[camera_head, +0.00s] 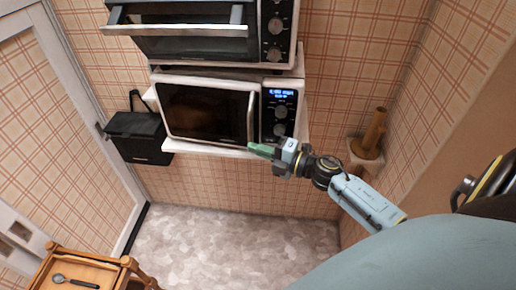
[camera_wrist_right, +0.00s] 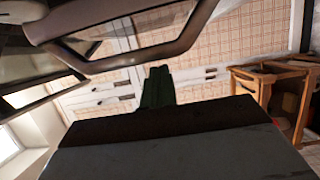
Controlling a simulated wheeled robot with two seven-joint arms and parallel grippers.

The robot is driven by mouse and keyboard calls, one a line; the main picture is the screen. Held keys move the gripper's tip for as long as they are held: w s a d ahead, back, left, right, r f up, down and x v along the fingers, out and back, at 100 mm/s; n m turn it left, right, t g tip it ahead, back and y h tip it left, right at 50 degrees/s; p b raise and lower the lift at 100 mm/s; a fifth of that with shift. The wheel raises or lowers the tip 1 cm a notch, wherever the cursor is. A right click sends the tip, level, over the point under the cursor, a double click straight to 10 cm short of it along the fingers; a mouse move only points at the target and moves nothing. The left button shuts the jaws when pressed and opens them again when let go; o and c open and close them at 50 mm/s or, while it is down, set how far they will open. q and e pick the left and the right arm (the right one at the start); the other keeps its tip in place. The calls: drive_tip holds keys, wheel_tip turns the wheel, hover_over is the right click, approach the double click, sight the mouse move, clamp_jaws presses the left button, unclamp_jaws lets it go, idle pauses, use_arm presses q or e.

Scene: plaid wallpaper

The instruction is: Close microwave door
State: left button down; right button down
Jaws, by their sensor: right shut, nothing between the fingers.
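The white microwave (camera_head: 278,88) stands on a white shelf below another oven. Its dark-windowed door (camera_head: 205,112) looks flush or nearly flush with the front; I cannot tell if a small gap is left. The upright door handle (camera_head: 252,118) is beside the control panel. My right gripper (camera_head: 260,150), with green fingers, is shut and empty. In the head view it appears just below the handle and panel, near the shelf edge; I cannot tell if it touches anything. Its fingers also show in the right wrist view (camera_wrist_right: 157,86). My left gripper is not in view.
The upper oven (camera_head: 190,45) with a long bar handle is above the microwave. A black box (camera_head: 140,138) hangs at the left, near a door. A brown bottle-shaped object (camera_head: 373,135) stands in the right corner. A wooden cart (camera_head: 85,270) is at lower left. The floor between is clear.

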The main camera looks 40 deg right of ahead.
drive_tip(key=shift+n+g+y, duration=0.6)
drive_tip(key=shift+n+y, duration=0.1)
drive_tip(key=shift+y, duration=0.2)
drive_tip(key=w+d+b, duration=0.2)
drive_tip(key=d+b, duration=0.1)
drive_tip(key=shift+w+d+r, duration=0.1)
drive_tip(key=shift+w+d, duration=0.05)
drive_tip(key=shift+d, duration=0.05)
